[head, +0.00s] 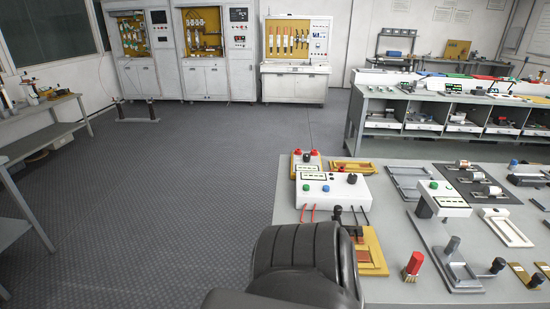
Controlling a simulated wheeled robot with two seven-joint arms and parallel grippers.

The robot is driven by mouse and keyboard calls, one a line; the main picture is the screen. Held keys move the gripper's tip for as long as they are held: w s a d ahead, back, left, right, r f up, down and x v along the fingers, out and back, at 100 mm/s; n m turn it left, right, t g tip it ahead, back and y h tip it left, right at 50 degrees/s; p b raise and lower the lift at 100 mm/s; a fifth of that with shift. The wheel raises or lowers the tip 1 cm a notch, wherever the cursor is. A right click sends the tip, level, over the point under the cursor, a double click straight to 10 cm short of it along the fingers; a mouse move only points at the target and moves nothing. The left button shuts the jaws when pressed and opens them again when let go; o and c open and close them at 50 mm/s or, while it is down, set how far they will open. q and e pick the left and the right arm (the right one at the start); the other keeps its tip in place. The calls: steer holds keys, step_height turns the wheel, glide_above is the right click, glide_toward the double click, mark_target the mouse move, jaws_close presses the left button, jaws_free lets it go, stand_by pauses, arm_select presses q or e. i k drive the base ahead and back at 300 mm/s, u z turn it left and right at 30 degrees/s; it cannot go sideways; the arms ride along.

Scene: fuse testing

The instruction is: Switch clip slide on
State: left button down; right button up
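A workbench (299,214) at the lower right holds the test equipment. I cannot tell which part is the clip slide. A dark arm link of mine covers the bottom centre; neither gripper can be made out.
A white rectangular frame (507,228) and several small fixtures lie on the bench's right side. A long shelved table (400,101) stands behind. Cabinets (214,78) line the back wall, and a side table (40,135) is at left. The floor between is open.

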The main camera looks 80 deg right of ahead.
mark_target(338, 209)
steer(key=i, duration=0.4)
steer(key=z, duration=3.95)
